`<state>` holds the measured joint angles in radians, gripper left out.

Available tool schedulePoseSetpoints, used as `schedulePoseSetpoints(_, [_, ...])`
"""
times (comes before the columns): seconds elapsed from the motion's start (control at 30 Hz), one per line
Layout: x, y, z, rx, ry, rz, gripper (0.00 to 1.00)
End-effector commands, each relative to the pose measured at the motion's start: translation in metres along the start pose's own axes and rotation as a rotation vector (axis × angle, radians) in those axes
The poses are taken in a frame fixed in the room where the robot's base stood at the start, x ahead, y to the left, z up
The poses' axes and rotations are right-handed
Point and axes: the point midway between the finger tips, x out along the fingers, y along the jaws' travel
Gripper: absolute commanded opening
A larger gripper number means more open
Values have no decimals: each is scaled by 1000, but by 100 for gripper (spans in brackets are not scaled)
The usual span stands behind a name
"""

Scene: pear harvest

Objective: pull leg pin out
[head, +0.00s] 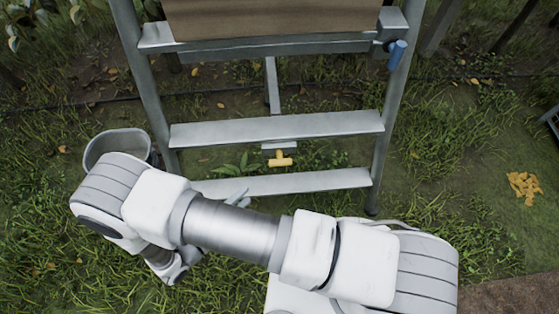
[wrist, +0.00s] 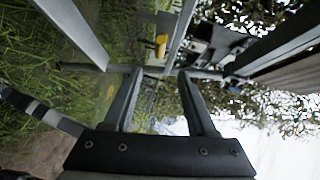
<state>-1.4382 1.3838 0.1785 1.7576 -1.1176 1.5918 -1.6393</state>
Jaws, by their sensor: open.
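The leg pin with a yellow T-shaped handle (head: 280,160) sits at the lower end of the ladder's rear leg (head: 272,88), seen between the two lowest steps. In the wrist view the yellow handle (wrist: 161,43) is small, beyond and slightly above the fingertips in the picture, apart from them. My gripper (wrist: 159,72) is open, with nothing between its two dark fingers. In the head view my arm covers most of the gripper; a pale part shows near the lowest step.
The metal ladder's lower steps (head: 278,131) and side rails frame the leg. A blue handle (head: 397,54) is on the right rail. A grey bucket (head: 118,146) stands at left behind my arm. A yellow-orange heap (head: 524,187) lies on the grass at right.

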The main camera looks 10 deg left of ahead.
Motion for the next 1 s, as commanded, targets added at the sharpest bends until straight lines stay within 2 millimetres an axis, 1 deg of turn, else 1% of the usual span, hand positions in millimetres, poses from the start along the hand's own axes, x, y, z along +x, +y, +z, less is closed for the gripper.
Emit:
schedulePoseSetpoints(0.03, [10, 0, 0, 1, 3, -2, 57])
schedulePoseSetpoints(0.4, [90, 1, 0, 3, 5, 0, 57])
schedulePoseSetpoints(0.6, [130, 1, -1, 4, 5, 0, 57])
schedulePoseSetpoints(0.7, [144, 0, -1, 4, 4, 0, 57])
schedulePoseSetpoints(0.8, [153, 0, 0, 4, 4, 1, 57])
schedulePoseSetpoints(1.0, [160, -1, 0, 4, 2, 1, 57])
